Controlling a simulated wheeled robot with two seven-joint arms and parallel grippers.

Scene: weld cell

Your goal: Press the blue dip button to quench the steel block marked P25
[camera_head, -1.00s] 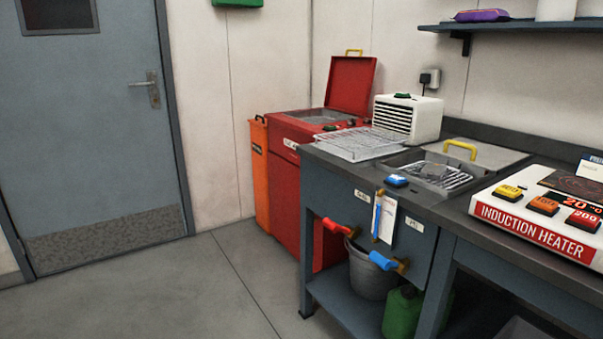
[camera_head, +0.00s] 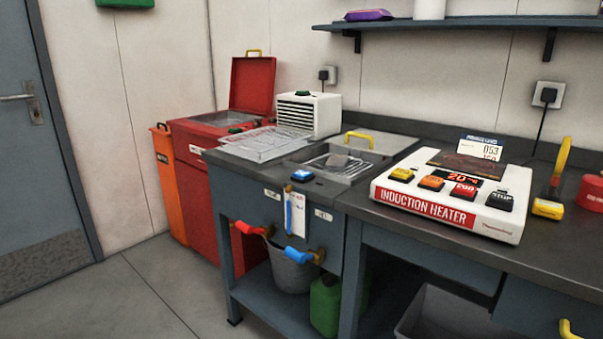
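The blue dip button (camera_head: 302,175) sits on the front edge of the bench, just in front of the quench tank (camera_head: 343,172). A small grey block (camera_head: 335,162) rests on the wire rack in the open tank. It looks like the steel block, but no marking on it can be read. Neither of my grippers is in view.
The induction heater (camera_head: 452,193) stands to the right on the bench. A wire rack (camera_head: 262,141) and a white fan unit (camera_head: 309,115) are to the left. Red and blue valve handles (camera_head: 285,253) stick out below. A red bin with raised lid (camera_head: 252,86) stands farther left.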

